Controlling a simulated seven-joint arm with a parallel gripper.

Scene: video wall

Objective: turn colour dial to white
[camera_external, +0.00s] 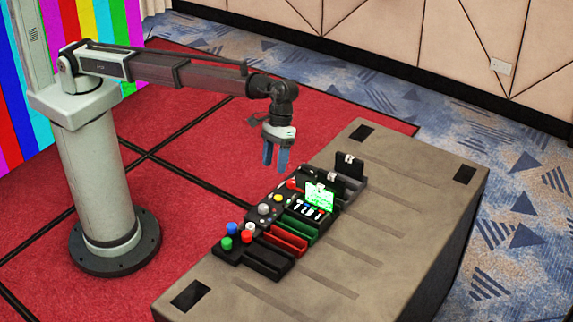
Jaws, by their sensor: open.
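A row of black control panels lies along the table. It bears several knobs, among them a grey knob (264,209), a yellow knob (279,197) and a red knob (292,184). At the near left end are a blue knob (231,229), a green knob (226,243), a white knob (250,228) and a red knob (247,237). I cannot tell which one is the colour dial. My gripper (276,168) points down with blue fingers open and empty. It appears above the panels' far left side, apart from them.
A lit green screen (320,196) stands among the panels, with white sliders below it. Red, green and black trays sit along their right side. A small dark upright panel (349,165) stands at the far end. The table's (400,215) right side is clear.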

